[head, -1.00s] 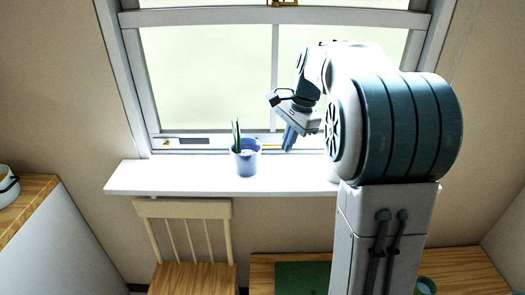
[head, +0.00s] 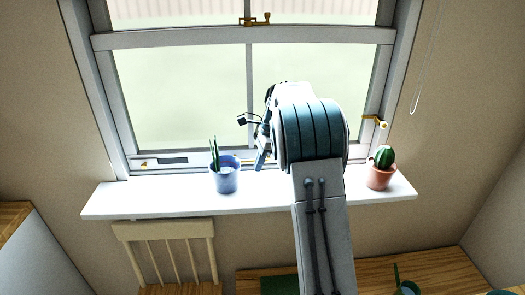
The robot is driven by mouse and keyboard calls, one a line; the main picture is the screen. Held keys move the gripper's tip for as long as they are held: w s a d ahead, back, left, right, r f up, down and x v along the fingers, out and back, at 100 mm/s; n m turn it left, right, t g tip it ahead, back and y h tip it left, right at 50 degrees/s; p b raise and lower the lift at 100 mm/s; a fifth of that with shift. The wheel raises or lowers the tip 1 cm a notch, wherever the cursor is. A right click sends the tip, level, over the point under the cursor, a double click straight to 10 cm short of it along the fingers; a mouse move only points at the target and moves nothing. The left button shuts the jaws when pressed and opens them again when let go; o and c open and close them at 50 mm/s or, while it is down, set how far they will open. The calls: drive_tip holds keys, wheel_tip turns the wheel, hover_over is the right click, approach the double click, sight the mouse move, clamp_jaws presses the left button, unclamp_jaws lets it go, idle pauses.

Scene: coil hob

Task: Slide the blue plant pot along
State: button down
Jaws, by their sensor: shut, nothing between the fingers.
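The blue plant pot (head: 226,181) with upright green leaves stands on the white windowsill (head: 150,200), left of the middle. It is upright. My gripper (head: 260,162) is shut and empty, pointing down just to the right of the pot above the sill. A narrow gap seems to show between the fingers and the pot's right side, though I cannot tell the depth. My arm hides the sill to the right of the gripper.
A terracotta pot with a cactus (head: 380,176) stands at the sill's right end. The window (head: 180,95) is behind. A wooden chair (head: 165,245) is below the sill. The sill left of the blue pot is clear.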

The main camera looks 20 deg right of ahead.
drive_tip(key=x, duration=0.3)
drive_tip(key=shift+a, duration=0.3)
drive_tip(key=shift+a+p, duration=0.5)
drive_tip(key=shift+a, duration=1.15)
drive_tip(key=a+p, duration=0.2)
drive_tip(key=a, duration=0.5)
drive_tip(key=a+p, duration=0.2)
drive_tip(key=a, duration=0.5)
drive_tip(key=w+a+p, duration=0.1)
drive_tip(key=a+p, duration=0.1)
drive_tip(key=a, duration=0.5)
drive_tip(key=shift+a, duration=0.2)
